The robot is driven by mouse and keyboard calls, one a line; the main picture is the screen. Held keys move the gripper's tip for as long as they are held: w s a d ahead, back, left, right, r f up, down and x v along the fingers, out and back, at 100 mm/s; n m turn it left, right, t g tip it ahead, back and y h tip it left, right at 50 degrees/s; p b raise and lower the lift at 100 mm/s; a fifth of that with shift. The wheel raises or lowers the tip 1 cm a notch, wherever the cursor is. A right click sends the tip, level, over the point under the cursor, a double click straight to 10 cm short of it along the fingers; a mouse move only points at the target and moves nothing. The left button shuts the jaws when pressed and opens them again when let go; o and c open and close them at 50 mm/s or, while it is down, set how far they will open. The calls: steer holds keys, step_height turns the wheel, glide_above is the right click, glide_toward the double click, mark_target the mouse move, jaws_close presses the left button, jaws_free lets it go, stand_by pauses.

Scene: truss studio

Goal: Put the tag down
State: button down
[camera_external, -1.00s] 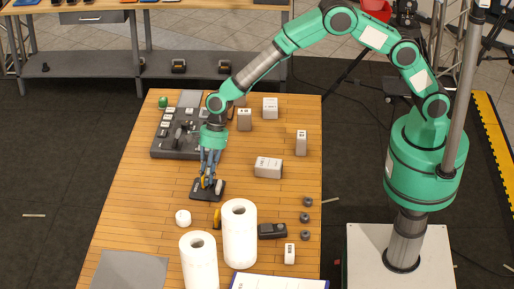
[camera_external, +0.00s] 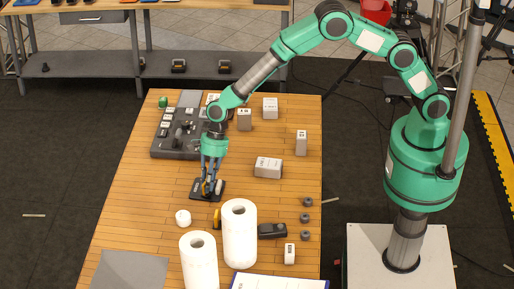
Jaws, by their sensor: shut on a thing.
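My gripper (camera_external: 211,188) points down over a small black holder (camera_external: 197,195) on the wooden table. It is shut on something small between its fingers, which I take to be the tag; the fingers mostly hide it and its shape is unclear. A small yellow part (camera_external: 205,187) and a small white piece (camera_external: 219,187) show at the fingertips. I cannot tell whether the held thing touches the holder.
Two white paper rolls (camera_external: 239,235) stand in front, beside a yellow item (camera_external: 217,218) and a white round piece (camera_external: 183,217). A dark organizer tray (camera_external: 165,153) lies behind left. White boxes (camera_external: 268,167) stand to the right. The table's left front is mostly clear.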

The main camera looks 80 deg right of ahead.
steer(key=shift+f, duration=0.1)
steer(key=c, duration=2)
jaws_free()
steer(key=v, duration=1.2)
steer(key=shift+p, duration=0.4)
